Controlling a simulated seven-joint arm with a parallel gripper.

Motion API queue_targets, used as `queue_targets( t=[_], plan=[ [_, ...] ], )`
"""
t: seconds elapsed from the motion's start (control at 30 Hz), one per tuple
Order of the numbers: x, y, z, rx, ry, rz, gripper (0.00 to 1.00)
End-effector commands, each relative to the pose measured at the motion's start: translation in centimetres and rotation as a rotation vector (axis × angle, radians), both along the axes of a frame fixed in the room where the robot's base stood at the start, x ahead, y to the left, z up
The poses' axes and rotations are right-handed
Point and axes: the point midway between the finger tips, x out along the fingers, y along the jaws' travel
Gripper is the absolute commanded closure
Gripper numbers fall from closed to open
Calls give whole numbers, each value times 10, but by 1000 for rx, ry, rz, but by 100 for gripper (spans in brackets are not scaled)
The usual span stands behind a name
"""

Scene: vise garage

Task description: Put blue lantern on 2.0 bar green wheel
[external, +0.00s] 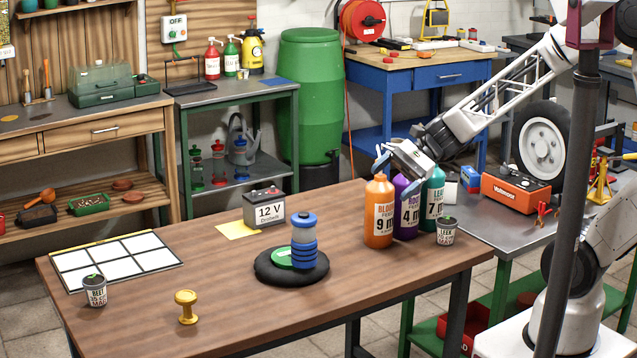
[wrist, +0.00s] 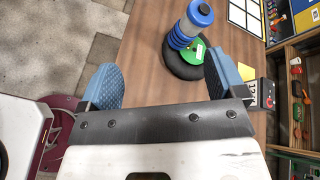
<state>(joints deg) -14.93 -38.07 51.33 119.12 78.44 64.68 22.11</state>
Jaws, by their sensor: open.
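The blue lantern (external: 304,240), blue with a pale grey middle, stands upright on a black-tyred wheel (external: 291,275) with a green hub. It sits off-centre, toward the wheel's right side, and covers part of the hub; the pressure marking cannot be read. In the wrist view the lantern (wrist: 190,25) and the wheel (wrist: 183,68) show beyond my fingers, apart from them. My gripper (external: 406,176) is open and empty, right of the lantern and higher, by the tops of the bottles. Its blue fingers (wrist: 164,75) are spread in the wrist view.
Orange (external: 379,212), purple (external: 404,218) and teal (external: 433,190) bottles and a small pot (external: 446,231) stand at the table's right end. A 12 V battery (external: 264,207) is behind the wheel. A yellow knob-shaped piece (external: 186,306) and a white grid (external: 105,268) are left.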

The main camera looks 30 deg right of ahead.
Motion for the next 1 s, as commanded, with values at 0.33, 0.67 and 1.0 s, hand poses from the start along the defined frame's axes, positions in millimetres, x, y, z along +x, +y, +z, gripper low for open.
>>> queue_targets(
  t=[0.33,0.67,1.0],
  plan=[
    [-37,-84,33,-356,-330,231,10],
    [-67,-176,59,-727,-596,468,10],
    [-90,-254,85,-1061,-759,694,10]
  ],
)
